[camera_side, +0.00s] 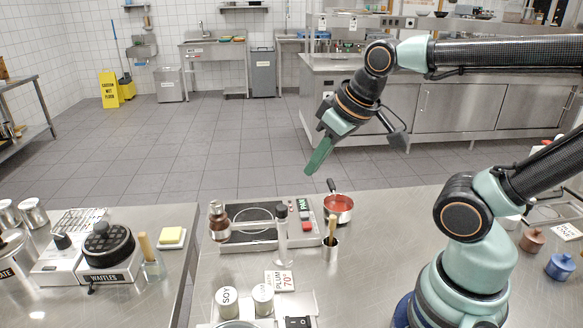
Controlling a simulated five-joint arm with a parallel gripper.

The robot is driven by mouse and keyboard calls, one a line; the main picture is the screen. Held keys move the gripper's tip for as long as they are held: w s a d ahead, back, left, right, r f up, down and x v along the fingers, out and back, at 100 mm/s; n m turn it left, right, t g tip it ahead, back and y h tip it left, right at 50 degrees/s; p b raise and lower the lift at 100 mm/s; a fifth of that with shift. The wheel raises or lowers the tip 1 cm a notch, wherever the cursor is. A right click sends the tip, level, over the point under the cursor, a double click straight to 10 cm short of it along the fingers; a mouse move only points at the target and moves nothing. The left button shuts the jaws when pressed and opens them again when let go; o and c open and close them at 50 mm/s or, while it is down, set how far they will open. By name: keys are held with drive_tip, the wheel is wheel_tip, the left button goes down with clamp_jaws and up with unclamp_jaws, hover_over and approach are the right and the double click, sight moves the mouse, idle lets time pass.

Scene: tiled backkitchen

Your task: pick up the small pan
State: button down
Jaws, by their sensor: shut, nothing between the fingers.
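The small pan (339,212) sits upright on the steel counter, just right of the hotplate. It looks steel, with red contents, and its dark handle (331,186) points toward the back of the counter. My gripper (309,171) is shut and empty. In the picture it is above and slightly left of the pan's handle, apart from it. Its green fingers point down and to the left.
A clear bottle (282,240) and a small steel cup with a wooden handle (330,247) stand in front. Bare counter (385,230) lies right of the pan.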

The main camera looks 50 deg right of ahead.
idle(0.4)
drive_tip(key=c, duration=0.7)
unclamp_jaws()
drive_tip(key=m+g, duration=0.6)
drive_tip(key=m, duration=0.3)
hover_over(333, 186)
wheel_tip(333, 186, down, 11)
drive_tip(key=f, duration=0.6)
drive_tip(key=shift+w, duration=0.2)
drive_tip(key=shift+s+f, duration=0.15)
drive_tip(key=shift+f, duration=1.2)
drive_tip(key=shift+s+f, duration=0.1)
drive_tip(key=shift+f, duration=1.2)
